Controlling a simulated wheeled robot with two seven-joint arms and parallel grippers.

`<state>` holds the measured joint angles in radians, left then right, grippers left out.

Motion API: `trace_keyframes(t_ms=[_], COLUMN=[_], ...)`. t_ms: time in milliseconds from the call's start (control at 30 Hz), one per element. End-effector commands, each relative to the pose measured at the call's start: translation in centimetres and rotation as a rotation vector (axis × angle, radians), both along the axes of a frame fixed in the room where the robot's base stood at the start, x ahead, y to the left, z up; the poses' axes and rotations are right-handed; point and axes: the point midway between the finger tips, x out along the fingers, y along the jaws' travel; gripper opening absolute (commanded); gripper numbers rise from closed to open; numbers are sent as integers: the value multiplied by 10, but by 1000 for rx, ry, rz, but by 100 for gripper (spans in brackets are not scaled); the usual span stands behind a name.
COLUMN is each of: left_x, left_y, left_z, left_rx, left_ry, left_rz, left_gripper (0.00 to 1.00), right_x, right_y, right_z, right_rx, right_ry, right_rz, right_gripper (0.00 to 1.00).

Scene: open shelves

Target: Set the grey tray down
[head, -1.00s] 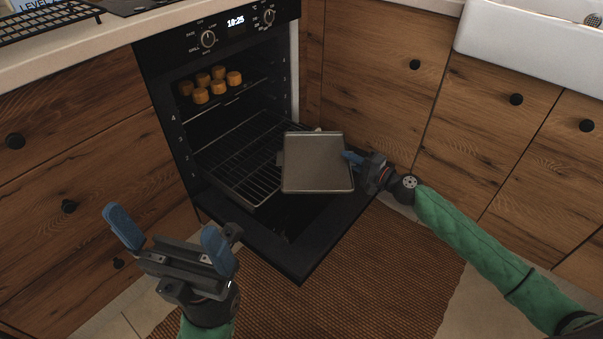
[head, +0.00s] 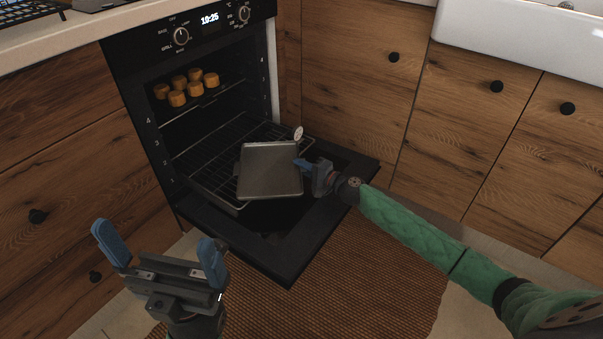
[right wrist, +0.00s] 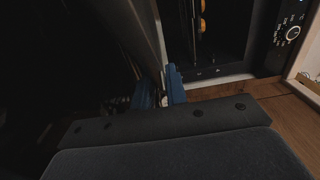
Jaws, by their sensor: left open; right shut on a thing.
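The grey tray (head: 270,171) is a flat, nearly square metal tray in the head view, over the pulled-out oven rack (head: 226,190) and the open oven door. My right gripper (head: 304,166) is shut on its right edge. Whether the tray's underside touches the rack, I cannot tell. In the right wrist view the right gripper's blue fingers (right wrist: 166,92) show beside the dark tray, and the contact is hard to make out. My left gripper (head: 160,256) is open and empty, in front of the oven at the lower left.
The oven door (head: 330,195) hangs open over a brown woven rug (head: 370,255). Several orange-brown round pieces (head: 187,88) sit on the upper oven rack. A small round white dial (head: 298,133) stands by the tray's far right corner. Wooden cabinets flank the oven.

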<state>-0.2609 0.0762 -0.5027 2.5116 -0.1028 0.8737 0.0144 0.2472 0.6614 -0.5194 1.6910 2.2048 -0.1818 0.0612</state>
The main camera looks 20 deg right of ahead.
Motion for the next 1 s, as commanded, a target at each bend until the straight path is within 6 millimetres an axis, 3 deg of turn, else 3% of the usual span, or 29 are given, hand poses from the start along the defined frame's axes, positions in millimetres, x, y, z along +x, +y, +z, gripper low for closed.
trace_keyframes(t_ms=[100, 533, 567, 667, 1000], left_x=[1, 0, 0, 0, 1], left_y=[-2, -3, -3, -3, -3], left_z=[-10, -13, -13, -13, -9], left_rx=[14, 27, 29, 29, 20], left_ry=[4, 3, 4, 5, 5], left_rz=[4, 4, 5, 4, 5], left_gripper=[100, 100, 100, 100, 100], right_x=[0, 0, 0, 0, 0], right_y=[0, 0, 0, 0, 0], right_z=[-13, -17, -17, -17, -14], right_rx=[1, 0, 0, 0, 0], right_ry=[-2, -2, -1, -1, -1], right_rz=[0, 0, 0, 0, 0], right_gripper=[0, 0, 16, 36, 36])
